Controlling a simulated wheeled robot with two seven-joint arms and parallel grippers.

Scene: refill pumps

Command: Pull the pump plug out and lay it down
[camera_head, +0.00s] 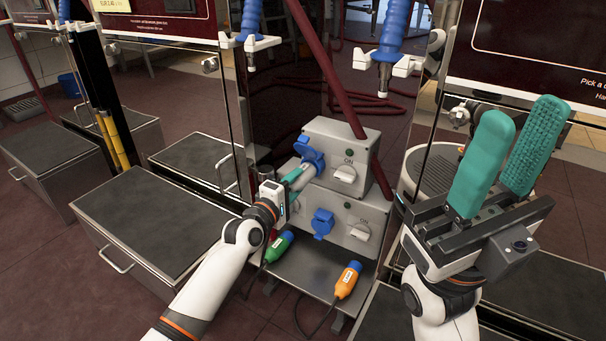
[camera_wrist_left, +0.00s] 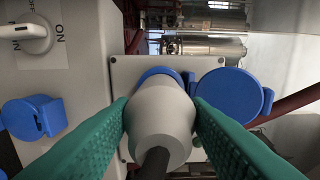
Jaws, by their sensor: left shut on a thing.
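The grey-white pump plug (camera_wrist_left: 160,110) shows in the left wrist view with a black cable at its near end. Its far end meets the blue ring of a socket, whose round blue lid (camera_wrist_left: 232,96) stands open beside it. I cannot tell how deep it sits. My left gripper (camera_wrist_left: 160,112) is shut on the plug, one teal finger on each side. In the head view my left gripper (camera_head: 297,180) is at the upper grey socket box (camera_head: 345,140), partly hiding the plug. My right gripper (camera_head: 500,155) is open and empty, raised at the right.
A lower box has a closed blue socket lid (camera_head: 322,223) and a switch (camera_head: 359,232). A green plug (camera_head: 279,246) and an orange plug (camera_head: 347,280) lie on the metal shelf (camera_head: 308,268). A dark-topped bench (camera_head: 150,220) stands clear at left. Blue-handled nozzles (camera_head: 395,35) hang above.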

